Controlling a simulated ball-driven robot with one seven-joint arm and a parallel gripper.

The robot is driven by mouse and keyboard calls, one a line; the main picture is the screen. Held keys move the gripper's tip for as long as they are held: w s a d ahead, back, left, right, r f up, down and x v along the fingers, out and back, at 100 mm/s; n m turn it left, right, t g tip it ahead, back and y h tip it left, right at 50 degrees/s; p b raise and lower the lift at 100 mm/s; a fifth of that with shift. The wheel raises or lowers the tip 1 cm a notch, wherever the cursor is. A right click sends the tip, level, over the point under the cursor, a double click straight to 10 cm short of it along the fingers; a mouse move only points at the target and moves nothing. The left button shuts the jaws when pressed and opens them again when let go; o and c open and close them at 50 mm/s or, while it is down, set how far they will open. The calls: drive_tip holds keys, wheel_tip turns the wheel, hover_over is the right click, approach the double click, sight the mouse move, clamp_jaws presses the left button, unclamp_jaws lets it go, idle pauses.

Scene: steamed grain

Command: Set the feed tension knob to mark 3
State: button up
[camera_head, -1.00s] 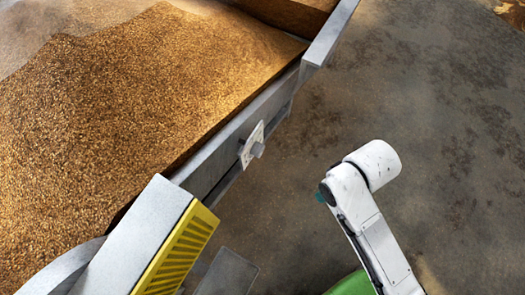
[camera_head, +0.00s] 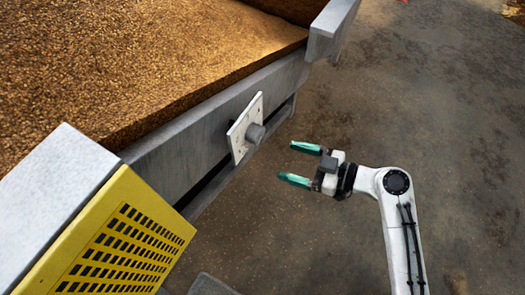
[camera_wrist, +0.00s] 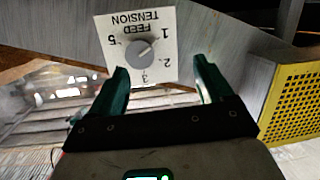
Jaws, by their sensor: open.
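The feed tension knob (camera_head: 255,133) is a grey round knob on a white plate (camera_head: 241,124) fixed to the metal trough wall. In the wrist view the plate (camera_wrist: 186,22) appears upside down, reading FEED TENSION, with 1, 2, 3 and 5 visible around the knob (camera_wrist: 139,53). A light line on the knob seems to point toward mark 1. My gripper (camera_head: 287,162) has green fingers, open and empty, apart from the knob and to its right in the head view. In the wrist view my gripper (camera_wrist: 161,78) shows its fingers spread below the knob.
The trough wall (camera_head: 180,150) runs diagonally beside a large heap of grain (camera_head: 140,60). A yellow slotted guard (camera_head: 120,235) stands at lower left and also shows in the wrist view (camera_wrist: 292,100). The concrete floor (camera_head: 440,110) at right is clear.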

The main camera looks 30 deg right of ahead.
sight(261, 137)
drive_tip(key=w+a+t+b, duration=0.1)
drive_tip(key=w, duration=0.2)
drive_tip(key=w+b, duration=0.1)
drive_tip(key=w, duration=0.3)
drive_tip(key=w+a+t+b, duration=0.1)
drive_tip(key=w, duration=0.2)
drive_tip(key=shift+w+a+f+t, duration=0.25)
drive_tip(key=shift+w+a+t, duration=0.05)
drive_tip(key=shift+w, duration=0.05)
drive_tip(key=c, duration=1)
